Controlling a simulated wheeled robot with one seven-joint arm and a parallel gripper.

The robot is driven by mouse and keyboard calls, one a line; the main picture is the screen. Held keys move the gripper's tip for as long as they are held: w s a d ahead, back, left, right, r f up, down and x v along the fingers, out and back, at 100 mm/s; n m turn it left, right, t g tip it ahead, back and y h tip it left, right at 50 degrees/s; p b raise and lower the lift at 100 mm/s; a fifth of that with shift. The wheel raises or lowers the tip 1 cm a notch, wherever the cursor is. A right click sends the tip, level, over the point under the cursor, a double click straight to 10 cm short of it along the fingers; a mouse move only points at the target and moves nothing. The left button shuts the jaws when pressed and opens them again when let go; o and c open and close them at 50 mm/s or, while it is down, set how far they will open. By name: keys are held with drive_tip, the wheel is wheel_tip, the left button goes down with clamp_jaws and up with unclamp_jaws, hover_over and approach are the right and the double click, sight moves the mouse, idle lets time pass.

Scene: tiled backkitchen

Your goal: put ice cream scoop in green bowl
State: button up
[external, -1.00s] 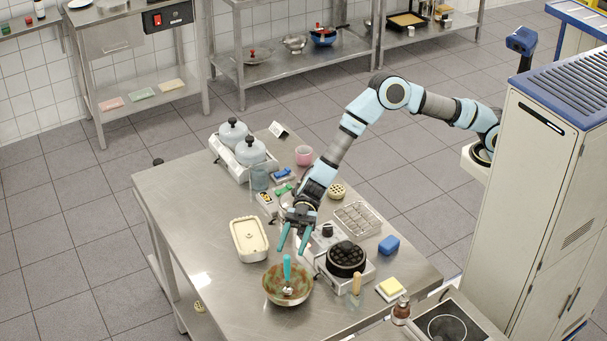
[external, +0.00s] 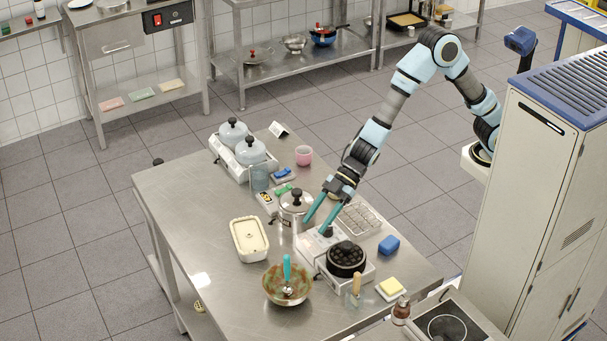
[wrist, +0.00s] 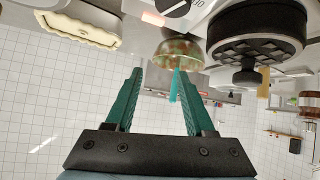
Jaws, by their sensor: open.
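The ice cream scoop (external: 287,268) has a teal handle and stands tilted up inside the green bowl, its metal end down in the bowl. The green bowl (external: 273,297), mottled green and brown, sits near the table's front edge. In the wrist view the bowl (wrist: 186,50) and the scoop's teal handle (wrist: 174,86) show beyond the fingers. My gripper (external: 317,228) is open and empty, with teal fingers, above the table behind and to the right of the bowl, apart from the scoop. The fingers also show in the wrist view (wrist: 158,100).
A waffle iron (external: 346,260) stands right of the bowl. A lidded pot (external: 296,208) is close to my gripper. A cream tray (external: 249,240) is left, and a wire rack (external: 358,220) lies right. The table's left front (external: 205,270) is clear.

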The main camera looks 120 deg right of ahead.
drive_tip(key=s+f+m+g+h, duration=0.1)
drive_tip(key=s+m+g, duration=0.4)
drive_tip(key=s, duration=3)
drive_tip(key=g+h, duration=0.1)
drive_tip(key=g, duration=0.2)
drive_tip(key=shift+d+f+g+h, duration=0.15)
drive_tip(key=shift+g+h, duration=0.15)
drive_tip(key=shift+g, duration=0.1)
